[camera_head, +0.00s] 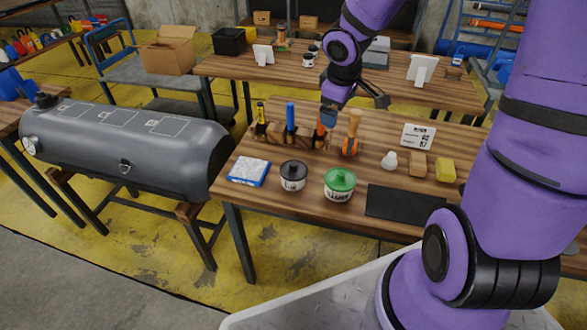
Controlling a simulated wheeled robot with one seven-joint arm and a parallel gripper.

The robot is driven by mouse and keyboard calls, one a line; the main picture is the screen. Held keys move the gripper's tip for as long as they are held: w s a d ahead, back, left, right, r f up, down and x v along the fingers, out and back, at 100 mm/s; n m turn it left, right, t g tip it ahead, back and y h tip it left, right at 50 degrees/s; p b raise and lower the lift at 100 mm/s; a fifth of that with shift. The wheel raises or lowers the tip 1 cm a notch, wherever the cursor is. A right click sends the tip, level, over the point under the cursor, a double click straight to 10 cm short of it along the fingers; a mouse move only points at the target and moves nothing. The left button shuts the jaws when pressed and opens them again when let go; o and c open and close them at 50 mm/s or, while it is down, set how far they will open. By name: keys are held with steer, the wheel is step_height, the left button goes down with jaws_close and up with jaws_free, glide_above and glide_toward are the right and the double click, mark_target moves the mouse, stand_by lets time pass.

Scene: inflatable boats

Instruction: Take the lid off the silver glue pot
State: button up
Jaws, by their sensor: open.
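Two small pale pots with printed labels stand upright on the near wooden table. One pot (292,184) wears a dark lid (293,168). The other pot (338,192), just right of it, wears a green lid with a knob (340,179). Both lids sit on their pots. My gripper (357,108) is open, above the back of the table and well behind both pots, touching neither. Its fingertips are partly hard to make out.
A wooden rack (290,134) with upright tools stands behind the pots. A blue-edged pad (249,171) lies left. A grey inflatable tube (125,145) rests beyond.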

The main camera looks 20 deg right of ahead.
mark_target(294, 164)
steer(key=shift+w+a+f+n+y, duration=0.55)
steer(key=shift+w+a+f+y, duration=0.55)
steer(key=shift+f, duration=2.7)
steer(key=shift+w+a+f+n+y, duration=0.65)
steer(key=shift+w+a+f, duration=0.85)
steer(key=shift+f, duration=2.35)
steer(key=shift+w+a+f+n+y, duration=0.7)
steer(key=shift+a+f, duration=1.05)
steer(key=shift+f, duration=2.05)
steer(key=shift+w+y, duration=0.1)
steer(key=shift+y, duration=0.15)
steer(key=c, duration=0.5)
